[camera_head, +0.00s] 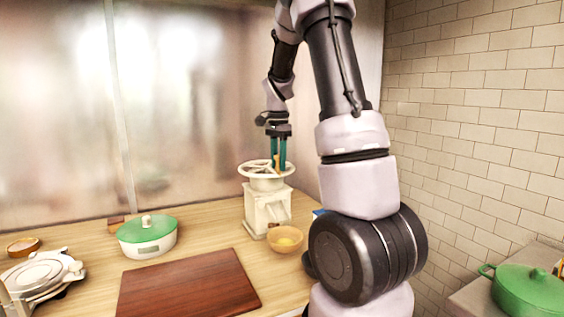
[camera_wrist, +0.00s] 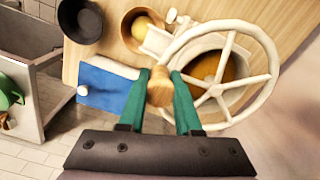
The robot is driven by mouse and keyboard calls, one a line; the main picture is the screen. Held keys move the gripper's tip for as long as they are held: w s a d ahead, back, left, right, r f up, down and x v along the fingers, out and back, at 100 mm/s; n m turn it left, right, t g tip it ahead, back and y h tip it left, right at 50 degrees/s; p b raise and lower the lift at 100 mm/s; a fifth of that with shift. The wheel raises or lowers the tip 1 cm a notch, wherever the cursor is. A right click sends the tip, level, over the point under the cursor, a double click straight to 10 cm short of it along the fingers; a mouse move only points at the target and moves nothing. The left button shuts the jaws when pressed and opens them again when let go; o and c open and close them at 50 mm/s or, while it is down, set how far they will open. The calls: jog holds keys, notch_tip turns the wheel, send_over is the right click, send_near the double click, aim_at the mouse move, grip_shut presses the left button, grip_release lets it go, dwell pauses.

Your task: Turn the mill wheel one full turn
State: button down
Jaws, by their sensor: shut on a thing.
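The mill (camera_head: 267,207) is a cream block standing on the wooden counter, with a white spoked wheel (camera_head: 262,182) lying flat on top. The wheel also shows in the wrist view (camera_wrist: 262,50), on the right, with an orange-brown hollow under its spokes. A wooden knob (camera_wrist: 160,88) stands on the wheel's rim. My gripper (camera_head: 276,165) points down from above with green fingers. In the wrist view my gripper (camera_wrist: 162,95) has its fingers on either side of the knob and is shut on it. The fingers hide part of the rim.
A wooden bowl (camera_head: 286,240) with something yellow sits close by the mill. A brown board (camera_head: 190,288) and a green-lidded white pot (camera_head: 147,236) lie to the left. A dark bowl (camera_wrist: 82,20) and a blue item (camera_wrist: 108,88) show in the wrist view.

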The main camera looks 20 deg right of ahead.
jog(key=shift+a, duration=0.3)
jog(key=c, duration=0.6)
grip_release()
jog(key=shift+w, duration=0.1)
notch_tip(320, 180, up, 11)
jog(key=shift+f, duration=0.1)
